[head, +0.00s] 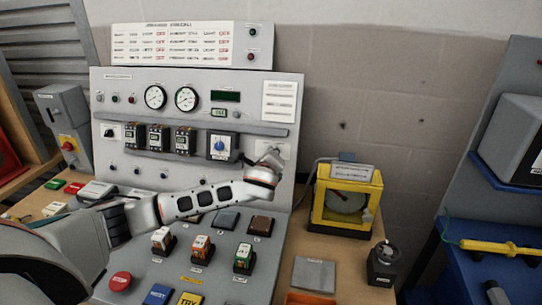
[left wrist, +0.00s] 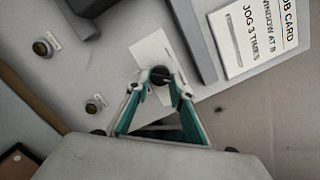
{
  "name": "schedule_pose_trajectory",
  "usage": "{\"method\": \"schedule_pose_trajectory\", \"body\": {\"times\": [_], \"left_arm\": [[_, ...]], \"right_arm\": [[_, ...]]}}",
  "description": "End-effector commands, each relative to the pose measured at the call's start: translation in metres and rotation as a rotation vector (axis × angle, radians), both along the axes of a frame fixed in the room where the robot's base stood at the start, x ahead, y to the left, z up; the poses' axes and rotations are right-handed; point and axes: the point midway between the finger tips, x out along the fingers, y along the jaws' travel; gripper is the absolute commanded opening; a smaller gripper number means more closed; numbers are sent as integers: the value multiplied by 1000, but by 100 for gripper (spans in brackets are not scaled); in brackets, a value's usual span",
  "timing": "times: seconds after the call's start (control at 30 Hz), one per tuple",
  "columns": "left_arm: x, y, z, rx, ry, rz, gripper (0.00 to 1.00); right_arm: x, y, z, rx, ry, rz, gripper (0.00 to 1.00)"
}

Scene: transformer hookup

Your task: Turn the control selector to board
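In the left wrist view a round black knob (left wrist: 160,75) sits on a white plate (left wrist: 150,50) on the grey panel. I cannot read the plate, so I cannot tell for sure that this knob is the control selector. My left gripper (left wrist: 159,88) is open, with its two fingertips on either side of the knob and a gap showing at the left finger. In the head view my left gripper (head: 268,158) is at the panel's right side, over a white plate (head: 284,148); it hides the knob there. My right gripper is not in view.
A blue dial (head: 219,146) on a grey box stands just left of my gripper, beside several black breakers (head: 158,138). A job card (left wrist: 262,35) is above right. Another small selector (head: 110,131) is at the panel's left. A yellow-framed device (head: 345,200) stands right of the panel.

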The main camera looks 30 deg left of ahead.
Motion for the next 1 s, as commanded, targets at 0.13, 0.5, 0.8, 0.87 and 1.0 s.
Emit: {"method": "schedule_pose_trajectory", "body": {"times": [0.13, 0.5, 0.8, 0.87, 1.0], "left_arm": [[0, 0, 0, -2, -1, 1, 1], [0, -1, 0, -112, -28, 43, 1], [1, -1, 0, -346, -87, 131, 1], [1, -1, 0, -398, -100, 150, 1], [1, -1, 1, -519, -132, 196, 1]], "right_arm": [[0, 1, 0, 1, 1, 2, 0], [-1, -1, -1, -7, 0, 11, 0], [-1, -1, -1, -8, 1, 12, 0], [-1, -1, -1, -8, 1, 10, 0], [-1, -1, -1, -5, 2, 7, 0]]}}
